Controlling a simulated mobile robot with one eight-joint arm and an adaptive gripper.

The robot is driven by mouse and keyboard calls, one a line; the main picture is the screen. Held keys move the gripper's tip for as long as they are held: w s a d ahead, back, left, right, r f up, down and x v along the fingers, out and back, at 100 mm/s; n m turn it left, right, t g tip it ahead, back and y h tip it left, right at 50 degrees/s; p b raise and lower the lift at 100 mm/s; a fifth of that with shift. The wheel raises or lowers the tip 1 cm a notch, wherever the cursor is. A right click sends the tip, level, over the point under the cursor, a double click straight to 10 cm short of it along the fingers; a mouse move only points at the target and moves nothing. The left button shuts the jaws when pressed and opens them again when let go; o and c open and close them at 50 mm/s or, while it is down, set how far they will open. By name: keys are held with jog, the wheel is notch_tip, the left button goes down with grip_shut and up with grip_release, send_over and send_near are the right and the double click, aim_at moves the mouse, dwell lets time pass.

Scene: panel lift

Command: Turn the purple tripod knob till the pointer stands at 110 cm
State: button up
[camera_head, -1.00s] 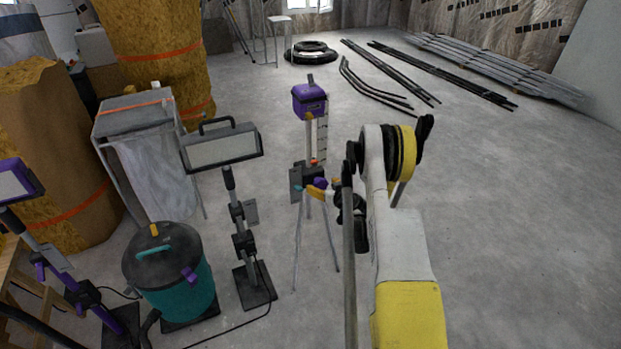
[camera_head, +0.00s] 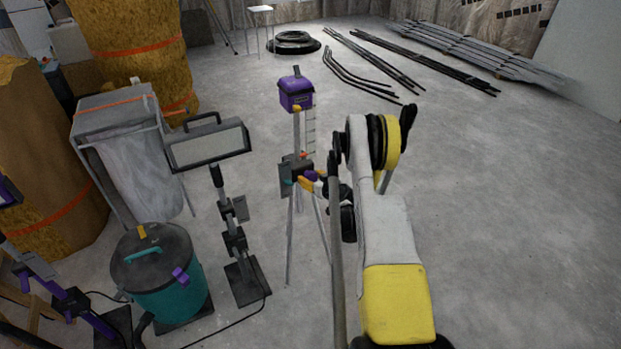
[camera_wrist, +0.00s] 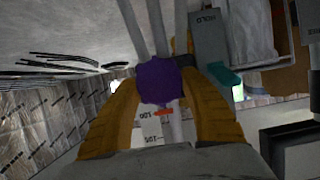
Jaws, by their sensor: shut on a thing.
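The purple tripod knob (camera_head: 311,175) is on the bracket of the tripod (camera_head: 298,225); in the wrist view the knob (camera_wrist: 160,80) fills the space between my ochre fingers. My gripper (camera_head: 313,182) is shut on the knob, one finger on each side of it in the wrist view. The orange-red pointer (camera_wrist: 164,112) shows just below the knob there, beside the upside-down "100" label on the white scale (camera_wrist: 150,126). The "105" label is lower in that picture. A purple instrument box (camera_head: 296,93) tops the tripod.
A grey plate marked HOLD (camera_wrist: 208,35) and a teal lever (camera_wrist: 225,78) are close to my right finger in the wrist view. A work lamp (camera_head: 208,147) and a teal vacuum (camera_head: 160,280) stand left of the tripod. The floor right of my arm is clear.

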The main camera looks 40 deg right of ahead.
jog(key=m+y, duration=0.1)
jog(key=m, duration=0.1)
jog(key=m+y, duration=0.1)
jog(key=shift+d+m+t, duration=0.2)
jog(key=shift+m+t, duration=0.2)
jog(key=m+t+y, duration=0.1)
jog(key=m+y, duration=0.1)
jog(key=m, duration=0.1)
jog(key=shift+d+m, duration=0.1)
jog(key=shift+m, duration=0.2)
jog(key=shift+t, duration=0.3)
dwell(0.3)
jog(key=o, duration=1.2)
jog(key=shift+f, duration=0.1)
jog(key=v, duration=0.7)
jog(key=shift+s+d, duration=0.1)
jog(key=shift+s, duration=0.15)
